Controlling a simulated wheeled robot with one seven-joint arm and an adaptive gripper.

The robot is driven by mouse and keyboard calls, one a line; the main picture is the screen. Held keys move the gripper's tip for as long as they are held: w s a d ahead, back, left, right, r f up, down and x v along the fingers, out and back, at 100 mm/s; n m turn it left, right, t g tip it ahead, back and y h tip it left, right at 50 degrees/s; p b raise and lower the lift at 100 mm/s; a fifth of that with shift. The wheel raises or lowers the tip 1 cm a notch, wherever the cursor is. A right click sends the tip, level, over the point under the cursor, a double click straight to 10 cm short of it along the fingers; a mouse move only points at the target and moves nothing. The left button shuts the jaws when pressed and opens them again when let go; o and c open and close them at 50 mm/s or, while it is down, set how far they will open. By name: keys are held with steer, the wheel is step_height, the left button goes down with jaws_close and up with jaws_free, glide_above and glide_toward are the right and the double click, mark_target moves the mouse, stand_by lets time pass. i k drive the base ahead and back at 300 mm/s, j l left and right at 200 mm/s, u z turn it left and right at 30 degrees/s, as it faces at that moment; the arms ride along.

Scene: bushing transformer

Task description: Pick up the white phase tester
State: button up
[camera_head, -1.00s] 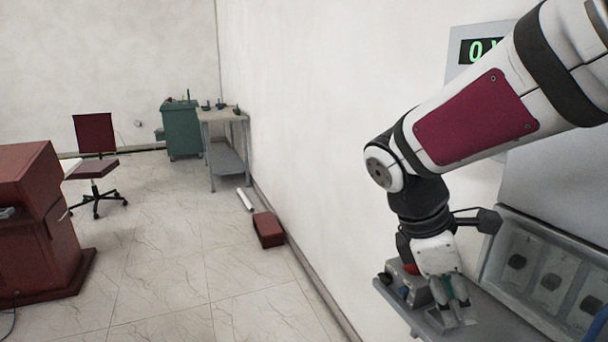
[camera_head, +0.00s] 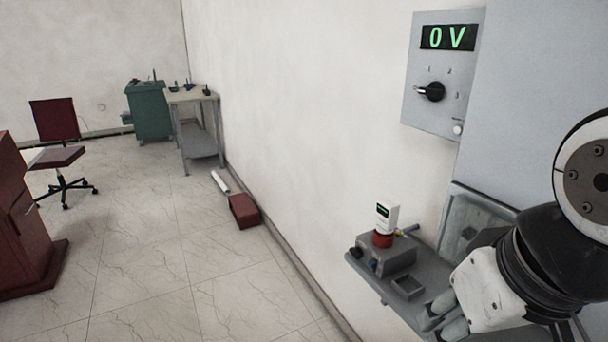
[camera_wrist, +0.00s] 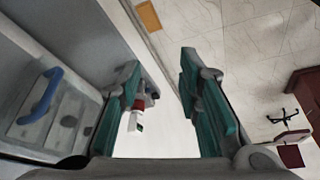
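The white phase tester (camera_head: 387,217) stands upright with a dark display on its face and a red lower part. It is on a grey box (camera_head: 386,257) on the wall shelf. My gripper (camera_head: 438,318) is at the lower right of the head view, in front of the shelf and apart from the tester. In the wrist view my gripper (camera_wrist: 160,82) has its two green fingers wide apart with nothing between their tips. The tester shows small in that view (camera_wrist: 134,121), beside the left finger, which seems to hide part of it.
A grey panel (camera_head: 443,75) reading 0 V hangs on the wall above. A small grey tray (camera_head: 407,287) lies beside the box on the shelf. A cabinet with a blue handle (camera_wrist: 40,95) is at the wrist view's left. Open floor lies left.

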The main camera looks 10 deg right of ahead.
mark_target(388, 210)
steer(key=i+j+z, duration=0.15)
steer(key=i+j, duration=0.25)
steer(key=i+j+z, duration=0.2)
steer(key=i+j, duration=0.2)
steer(key=i+j+z, duration=0.15)
steer(key=i+j, duration=0.2)
steer(key=j, duration=0.2)
